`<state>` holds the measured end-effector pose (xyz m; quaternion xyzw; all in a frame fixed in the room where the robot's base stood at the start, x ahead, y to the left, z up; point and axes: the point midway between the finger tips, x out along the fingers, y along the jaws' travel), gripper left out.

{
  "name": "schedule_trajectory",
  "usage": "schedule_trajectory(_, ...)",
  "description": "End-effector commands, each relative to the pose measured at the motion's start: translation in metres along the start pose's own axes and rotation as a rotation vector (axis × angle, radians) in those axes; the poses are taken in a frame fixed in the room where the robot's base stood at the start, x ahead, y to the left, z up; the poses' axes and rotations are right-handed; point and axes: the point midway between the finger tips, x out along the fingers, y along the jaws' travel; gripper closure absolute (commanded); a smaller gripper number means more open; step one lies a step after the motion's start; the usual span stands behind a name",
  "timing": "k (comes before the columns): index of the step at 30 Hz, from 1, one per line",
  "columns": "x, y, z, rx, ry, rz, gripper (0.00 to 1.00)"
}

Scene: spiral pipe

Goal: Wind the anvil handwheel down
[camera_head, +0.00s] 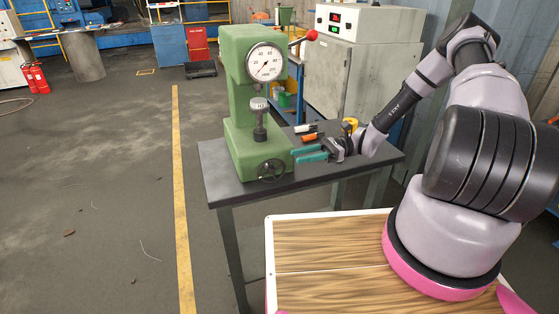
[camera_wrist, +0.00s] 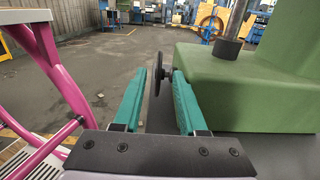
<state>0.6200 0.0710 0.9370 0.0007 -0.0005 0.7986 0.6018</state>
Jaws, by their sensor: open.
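The anvil handwheel (camera_head: 272,170) is a dark spoked wheel low on the front of the green hardness tester (camera_head: 240,90). The anvil column (camera_head: 260,133) stands above the tester's base with a small pale round piece on top. My gripper (camera_head: 308,154) is open and empty, its teal fingers pointing left along the right side of the tester base. In the wrist view my gripper (camera_wrist: 153,80) has its two fingers apart, and the handwheel (camera_wrist: 158,73) shows edge-on beyond and between the fingertips. I see no contact with it.
The tester stands on a dark table (camera_head: 222,185). Small orange and black items (camera_head: 308,132) lie behind my gripper. A red-knobbed lever (camera_head: 311,35) sticks out right of the tester's head. A grey control cabinet (camera_head: 350,75) stands behind.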

Motion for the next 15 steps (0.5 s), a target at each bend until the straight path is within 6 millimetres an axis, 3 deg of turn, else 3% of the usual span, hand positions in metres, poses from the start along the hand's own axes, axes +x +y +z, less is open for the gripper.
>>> schedule_trajectory(9, 0.058, 0.001, 0.0, 0.0, -0.001, 0.003, 0.59)
schedule_trajectory(15, 0.073, 0.0, 0.0, -0.001, 0.002, 0.0, 0.59)
